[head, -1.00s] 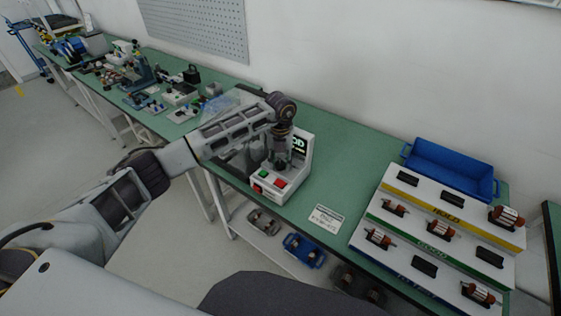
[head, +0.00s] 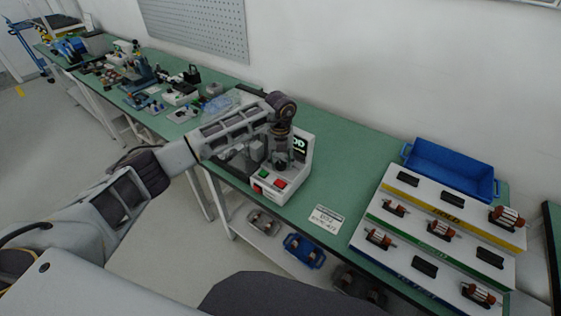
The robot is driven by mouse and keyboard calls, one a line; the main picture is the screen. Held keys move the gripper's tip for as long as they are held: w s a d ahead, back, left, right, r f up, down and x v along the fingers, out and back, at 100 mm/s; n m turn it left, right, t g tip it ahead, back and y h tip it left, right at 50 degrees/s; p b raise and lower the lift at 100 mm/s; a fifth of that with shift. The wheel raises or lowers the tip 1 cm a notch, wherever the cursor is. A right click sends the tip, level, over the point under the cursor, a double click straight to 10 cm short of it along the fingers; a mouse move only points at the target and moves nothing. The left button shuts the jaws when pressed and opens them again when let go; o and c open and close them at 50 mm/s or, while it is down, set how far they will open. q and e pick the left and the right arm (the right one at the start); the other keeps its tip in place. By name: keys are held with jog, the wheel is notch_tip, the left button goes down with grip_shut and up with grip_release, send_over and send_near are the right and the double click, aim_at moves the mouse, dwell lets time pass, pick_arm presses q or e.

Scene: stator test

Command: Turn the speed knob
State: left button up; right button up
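The white tester (head: 300,158) stands on the green bench in the middle of the head view. It has a green button (head: 266,174), a red button (head: 279,183) and a lit display (head: 299,145), partly covered by my arm. My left arm comes in from the left and bends down over the tester. My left gripper (head: 281,165) points down just above the tester's base, behind the buttons. Its fingers are small and dark, so their opening is unclear. I cannot make out the speed knob; the arm and gripper may hide it. My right gripper is not in view.
A stepped rack (head: 440,225) with several rotors stands to the right, with a blue bin (head: 450,170) behind it. A label card (head: 326,219) lies on the green bench (head: 355,160). Tools and parts crowd the bench's far left. A wall is behind.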

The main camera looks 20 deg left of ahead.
aim_at(281, 163)
pick_arm(q)
jog(key=shift+o, duration=0.4)
notch_tip(281, 163, up, 12)
dwell(0.7)
dwell(0.5)
